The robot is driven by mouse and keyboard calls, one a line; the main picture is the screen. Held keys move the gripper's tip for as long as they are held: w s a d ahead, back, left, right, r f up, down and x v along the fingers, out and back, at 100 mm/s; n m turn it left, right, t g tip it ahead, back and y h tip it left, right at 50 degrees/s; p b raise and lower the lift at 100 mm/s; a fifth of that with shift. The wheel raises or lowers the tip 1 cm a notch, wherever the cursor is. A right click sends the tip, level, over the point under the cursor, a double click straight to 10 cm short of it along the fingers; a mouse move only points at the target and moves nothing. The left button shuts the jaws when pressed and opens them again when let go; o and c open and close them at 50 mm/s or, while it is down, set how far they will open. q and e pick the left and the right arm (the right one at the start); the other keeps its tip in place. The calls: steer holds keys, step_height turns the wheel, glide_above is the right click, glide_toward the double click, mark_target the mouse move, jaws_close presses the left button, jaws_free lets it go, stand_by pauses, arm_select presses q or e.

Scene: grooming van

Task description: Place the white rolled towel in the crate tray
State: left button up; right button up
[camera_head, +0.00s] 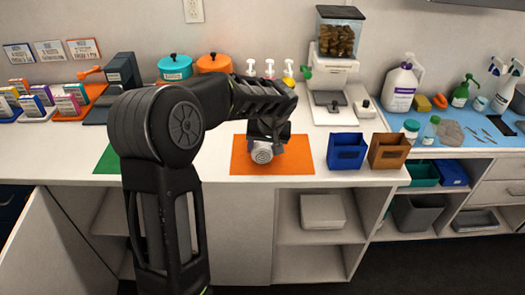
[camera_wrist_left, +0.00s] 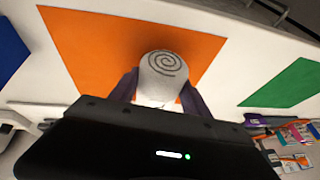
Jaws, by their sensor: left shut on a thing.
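The white rolled towel (camera_head: 262,154) shows its round spiral end over the orange mat (camera_head: 297,160) on the counter. It also shows in the left wrist view (camera_wrist_left: 163,68), with the spiral end towards the camera. My left gripper (camera_head: 266,139) is shut on the towel, with a dark finger on each side of it. I cannot tell whether the towel touches the mat. No container is clearly marked as the crate tray; a blue bin (camera_head: 346,154) and a brown bin (camera_head: 388,154) stand to the right of the mat. My right gripper is out of view.
A green mat (camera_head: 108,160) lies to the left, partly behind my arm. A dispenser (camera_head: 334,75) with a scale-like base stands behind the bins. Pots (camera_head: 174,68) and pump bottles line the back. Spray bottles and tools occupy a blue mat (camera_head: 480,133) at right.

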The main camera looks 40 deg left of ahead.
arm_select(q)
steer(key=shift+f, duration=0.9)
steer(key=shift+f, duration=0.15)
steer(key=o, duration=1.5)
steer(key=shift+c, duration=0.2)
steer(key=shift+r, duration=0.3)
steer(key=b+v, duration=0.1)
steer(key=v, duration=1)
steer(key=shift+d+r, duration=0.25)
steer(key=shift+r, duration=0.05)
